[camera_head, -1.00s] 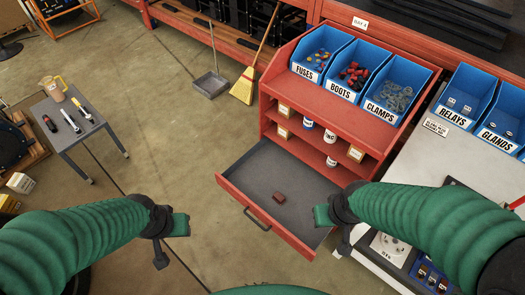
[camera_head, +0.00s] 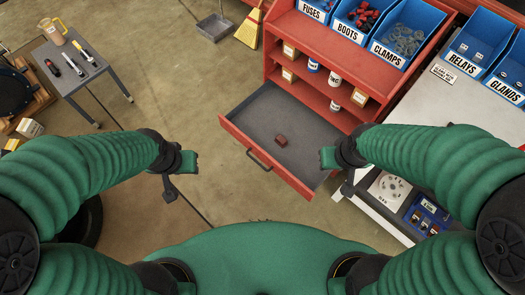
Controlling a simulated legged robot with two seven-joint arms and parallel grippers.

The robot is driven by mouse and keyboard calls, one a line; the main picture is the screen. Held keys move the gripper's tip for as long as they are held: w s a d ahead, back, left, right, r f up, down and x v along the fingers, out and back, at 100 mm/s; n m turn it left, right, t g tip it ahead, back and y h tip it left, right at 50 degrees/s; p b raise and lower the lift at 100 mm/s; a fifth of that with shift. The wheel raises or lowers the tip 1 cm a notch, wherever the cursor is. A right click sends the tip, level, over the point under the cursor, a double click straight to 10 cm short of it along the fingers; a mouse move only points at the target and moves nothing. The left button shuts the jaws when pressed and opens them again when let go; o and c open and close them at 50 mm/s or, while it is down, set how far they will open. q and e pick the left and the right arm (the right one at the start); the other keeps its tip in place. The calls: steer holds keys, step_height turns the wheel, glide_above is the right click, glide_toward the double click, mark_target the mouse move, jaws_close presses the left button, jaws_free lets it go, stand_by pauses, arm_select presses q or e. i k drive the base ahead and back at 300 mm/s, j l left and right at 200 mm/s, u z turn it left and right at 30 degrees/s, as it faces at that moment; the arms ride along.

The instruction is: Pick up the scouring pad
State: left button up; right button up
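The scouring pad looks to be the small reddish-brown block (camera_head: 282,140) lying in the open grey-lined drawer (camera_head: 262,112) of the red cabinet. My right gripper (camera_head: 328,157) is at the drawer's right front side, apart from the pad and to its right. My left gripper (camera_head: 183,170) is out over the floor, left of the drawer. Whether either gripper's fingers are apart is too small to tell. Neither shows anything held.
Blue bins (camera_head: 402,42) of parts stand on top of the red cabinet. A pale bench (camera_head: 455,140) is at the right. A grey table (camera_head: 75,75) with tools stands at the far left. A broom (camera_head: 249,28) and dustpan (camera_head: 214,28) are at the back.

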mark_target(281, 140)
steer(key=i+j+z, duration=0.75)
steer(key=j, duration=0.3)
steer(key=i+j+z, duration=0.2)
steer(key=j, duration=0.25)
